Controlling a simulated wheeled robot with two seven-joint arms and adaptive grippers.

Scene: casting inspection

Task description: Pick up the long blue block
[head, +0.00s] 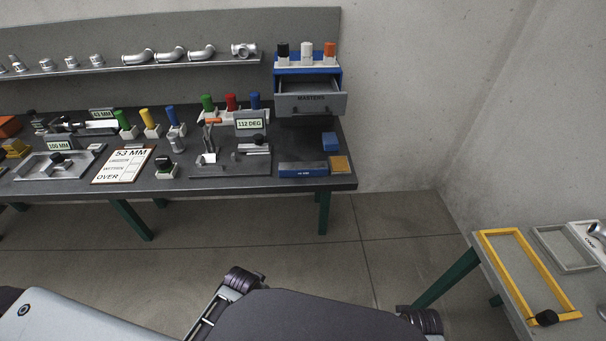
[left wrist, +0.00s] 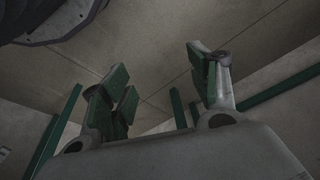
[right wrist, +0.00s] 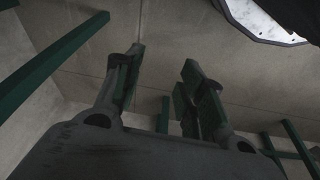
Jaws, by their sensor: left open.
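The long blue block (head: 303,169) lies flat near the front right of the workbench in the head view, with small pale lettering on its front side. Neither gripper shows in the head view, and the block does not show in either wrist view. My left gripper (left wrist: 163,88) is open and empty in the left wrist view, with floor and green table legs behind it. My right gripper (right wrist: 163,88) is open in the right wrist view, its fingers apart with nothing between them.
A small blue block (head: 330,140) and a tan block (head: 339,164) lie close to the long one. A fixture plate (head: 230,171) stands to its left. The drawer unit (head: 310,102) has an open drawer behind. A side table with a yellow frame (head: 496,256) is at right.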

